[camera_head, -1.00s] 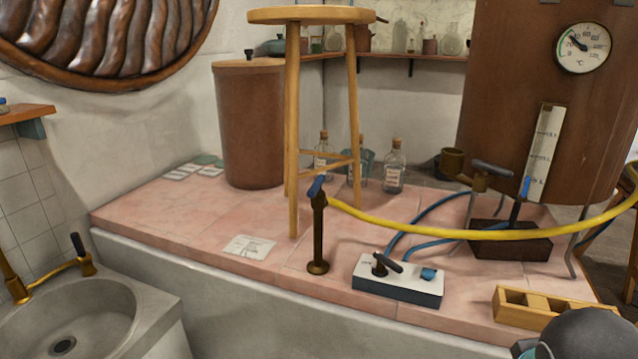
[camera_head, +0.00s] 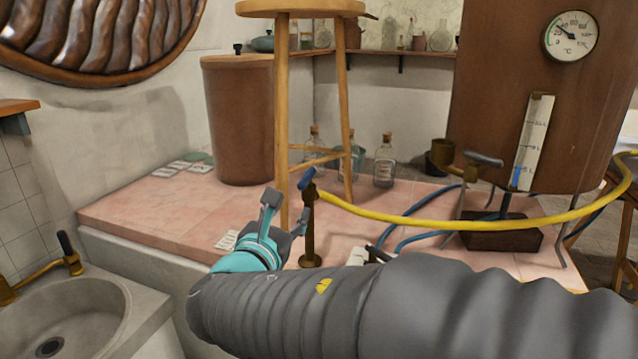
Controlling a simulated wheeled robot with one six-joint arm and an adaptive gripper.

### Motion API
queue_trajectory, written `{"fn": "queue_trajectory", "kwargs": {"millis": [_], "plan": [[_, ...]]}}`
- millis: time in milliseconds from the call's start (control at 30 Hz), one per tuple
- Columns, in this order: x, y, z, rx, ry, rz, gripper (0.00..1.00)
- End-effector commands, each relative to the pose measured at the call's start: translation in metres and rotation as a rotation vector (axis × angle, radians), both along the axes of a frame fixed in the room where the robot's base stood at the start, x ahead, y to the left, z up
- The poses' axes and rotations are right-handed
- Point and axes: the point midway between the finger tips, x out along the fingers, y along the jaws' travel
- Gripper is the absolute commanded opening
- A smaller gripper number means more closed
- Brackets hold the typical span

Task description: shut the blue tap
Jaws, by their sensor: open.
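The blue tap (camera_head: 306,179) is a small blue lever on top of an upright dark brass pipe (camera_head: 310,232), with a yellow hose (camera_head: 440,223) running off to the right. The lever is tilted, its upper end to the right. My gripper (camera_head: 287,207) is open, grey with a teal wrist, just left of the tap and pipe. One finger stands up left of the pipe and the other is close beside it. I cannot tell whether they touch. My arm hides the pump box's front and part of the platform.
A wooden stool (camera_head: 300,10) stands close behind the tap. A large brown tank (camera_head: 540,100) with a dial is at right, with another lever tap (camera_head: 482,160) beside it. Glass bottles (camera_head: 385,165) stand behind. A stone sink (camera_head: 95,310) is at lower left.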

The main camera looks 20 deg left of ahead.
Motion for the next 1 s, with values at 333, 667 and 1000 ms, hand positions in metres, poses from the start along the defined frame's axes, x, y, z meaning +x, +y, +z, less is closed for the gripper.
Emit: {"fn": "queue_trajectory", "kwargs": {"millis": [333, 667, 1000], "plan": [[0.036, 0.009, 0.002, -0.02, -0.016, 0.015, 0.44], [0.097, 0.01, 0.002, -0.018, -0.016, 0.016, 0.44], [0.133, 0.011, 0.002, -0.017, -0.015, 0.018, 0.44]]}}
